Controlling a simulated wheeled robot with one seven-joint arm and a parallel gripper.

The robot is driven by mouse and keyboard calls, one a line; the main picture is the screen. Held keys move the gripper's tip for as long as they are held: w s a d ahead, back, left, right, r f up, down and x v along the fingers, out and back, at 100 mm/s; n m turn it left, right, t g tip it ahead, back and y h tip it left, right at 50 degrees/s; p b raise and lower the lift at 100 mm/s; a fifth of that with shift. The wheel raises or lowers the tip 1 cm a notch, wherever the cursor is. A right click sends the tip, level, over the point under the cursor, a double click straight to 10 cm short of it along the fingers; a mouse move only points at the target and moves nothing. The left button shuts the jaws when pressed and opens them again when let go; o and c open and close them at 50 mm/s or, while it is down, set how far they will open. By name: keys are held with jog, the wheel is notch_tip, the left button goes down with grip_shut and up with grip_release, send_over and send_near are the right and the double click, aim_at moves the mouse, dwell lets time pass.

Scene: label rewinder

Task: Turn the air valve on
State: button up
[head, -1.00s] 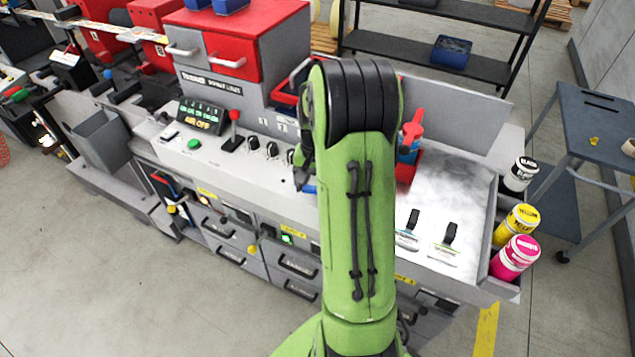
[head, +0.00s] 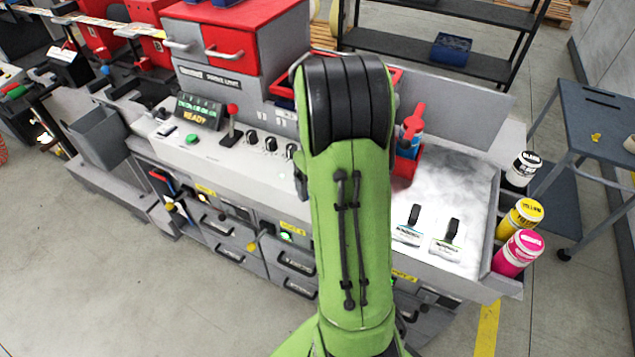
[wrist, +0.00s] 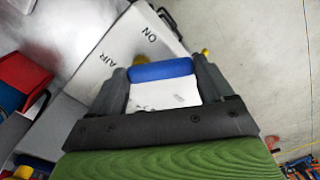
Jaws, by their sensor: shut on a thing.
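The air valve's blue handle (wrist: 162,71) sits between the two fingers of my gripper (wrist: 162,76) in the wrist view. The fingers are shut on it. A pale plate (wrist: 125,48) marked AIR and ON lies beside the handle, and more of it shows below the handle between the fingers. The valve body is hidden behind the gripper. In the head view my green arm hides both the valve and the gripper. The machine's display (head: 196,113) there reads READY in yellow under a green line.
The console carries a red-knobbed lever (head: 232,112), a green button (head: 192,139) and black knobs. A white worktop (head: 440,195) with ink bottles at its edge lies right of my arm. A blue-grey cart (head: 595,115) stands farther right. The floor in front is clear.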

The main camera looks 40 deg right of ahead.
dwell(0.5)
jog(key=o, duration=0.9)
jog(key=shift+o, duration=0.2)
notch_tip(320, 180, up, 16)
jog(key=p, duration=0.1)
jog(key=shift+p, duration=0.4)
jog(key=shift+a+f, duration=0.1)
jog(key=s+a+r+n+t+b, duration=0.1)
jog(key=s+a+t, duration=0.15)
jog(key=a, duration=0.55)
jog(key=s+a+r+t+b, duration=0.1)
jog(key=s+a, duration=0.2)
jog(key=a, duration=0.4)
jog(key=s+a+f+n+t, duration=0.1)
jog(key=s+a+f+t, duration=0.1)
jog(key=s+a+f, duration=0.2)
jog(key=s+a, duration=0.2)
jog(key=s, duration=0.2)
jog(key=shift+a+f+b, duration=0.3)
jog(key=shift+f+b, duration=0.05)
jog(key=shift+b, duration=0.05)
